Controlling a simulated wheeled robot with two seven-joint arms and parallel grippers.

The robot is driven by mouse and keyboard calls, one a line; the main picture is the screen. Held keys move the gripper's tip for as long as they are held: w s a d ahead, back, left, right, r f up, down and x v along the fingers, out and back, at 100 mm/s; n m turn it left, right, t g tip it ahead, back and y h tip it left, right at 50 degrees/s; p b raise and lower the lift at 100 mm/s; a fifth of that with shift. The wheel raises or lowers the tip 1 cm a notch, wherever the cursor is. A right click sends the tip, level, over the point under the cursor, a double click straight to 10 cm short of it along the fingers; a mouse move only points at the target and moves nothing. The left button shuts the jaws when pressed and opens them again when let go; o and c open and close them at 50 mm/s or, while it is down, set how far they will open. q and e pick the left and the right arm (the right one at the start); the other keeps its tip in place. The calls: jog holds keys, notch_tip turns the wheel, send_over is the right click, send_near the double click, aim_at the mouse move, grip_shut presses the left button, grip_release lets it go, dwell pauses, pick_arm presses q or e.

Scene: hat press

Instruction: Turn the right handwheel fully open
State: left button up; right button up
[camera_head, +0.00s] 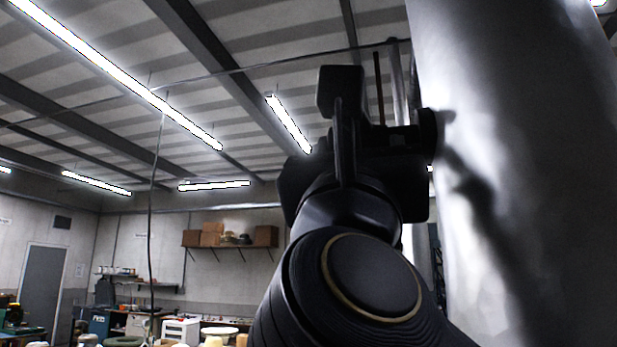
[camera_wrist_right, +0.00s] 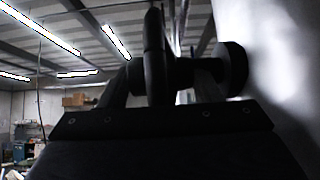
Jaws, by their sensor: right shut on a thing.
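The right handwheel (camera_wrist_right: 155,55) shows nearly edge-on as a dark upright rim in the right wrist view. A dark round hub or stem part (camera_wrist_right: 232,68) is to its right, close to the metal cylinder. My right gripper (camera_wrist_right: 160,82) is shut on the handwheel, with the rim between its two fingers. In the head view my right gripper (camera_head: 372,140) is a dark shape beside the cylinder, and the wheel is hard to separate from it. The wheel's turn angle cannot be told. My left gripper is out of both views.
A large shiny metal cylinder (camera_head: 530,170) fills the right side, close to my right arm. A thin pipe (camera_head: 398,85) rises behind the gripper. A shelf with boxes (camera_head: 230,236) and cluttered benches are far back at the left. The air left of my arm is free.

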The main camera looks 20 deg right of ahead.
jog(key=shift+r+g+y+p, duration=0.4)
jog(key=shift+g+y+p, duration=0.5)
jog(key=shift+p, duration=0.15)
jog(key=shift+s+a+r+g+y+p, duration=0.15)
jog(key=shift+g+y+p, duration=0.35)
jog(key=shift+g+p, duration=1)
jog(key=shift+p, duration=0.25)
jog(key=shift+g+y, duration=0.4)
jog(key=o, duration=1)
